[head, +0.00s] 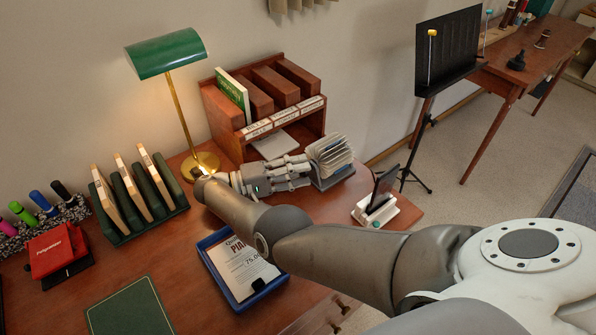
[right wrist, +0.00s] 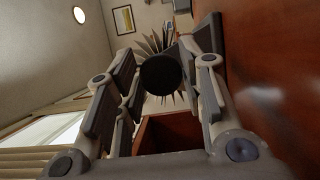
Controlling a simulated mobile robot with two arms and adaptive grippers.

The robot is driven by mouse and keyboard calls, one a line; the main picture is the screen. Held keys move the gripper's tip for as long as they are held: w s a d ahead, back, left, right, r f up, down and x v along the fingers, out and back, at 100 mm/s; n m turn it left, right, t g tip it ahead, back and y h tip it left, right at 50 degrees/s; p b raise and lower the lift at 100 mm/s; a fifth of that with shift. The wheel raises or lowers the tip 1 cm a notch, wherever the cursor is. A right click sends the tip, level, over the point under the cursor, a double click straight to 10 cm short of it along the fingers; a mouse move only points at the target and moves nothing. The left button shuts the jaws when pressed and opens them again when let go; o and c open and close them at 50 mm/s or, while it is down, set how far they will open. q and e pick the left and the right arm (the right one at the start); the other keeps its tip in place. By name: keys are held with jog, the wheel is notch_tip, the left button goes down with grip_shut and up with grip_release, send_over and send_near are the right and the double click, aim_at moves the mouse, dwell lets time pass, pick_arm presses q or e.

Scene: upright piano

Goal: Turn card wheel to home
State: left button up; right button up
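The card wheel (head: 333,158), a rotary file with a fan of pale cards on a dark base, stands on the desk right of the wooden organiser. My right gripper (head: 305,173) reaches it from the left, fingers level. In the right wrist view its fingers stand apart on either side of a round black knob (right wrist: 160,75), and the fanned cards (right wrist: 160,43) show behind it. A narrow gap seems to show between fingers and knob; contact is unclear. The card lettering is too small to read. My left gripper is not in view.
A wooden organiser (head: 232,126) with labelled slots stands behind the gripper, beside a green desk lamp (head: 166,54). A blue tray (head: 212,265) lies under my right arm. A phone stand (head: 374,210) is right of the card wheel, near the desk's edge.

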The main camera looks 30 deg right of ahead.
jog(key=shift+o, duration=1.2)
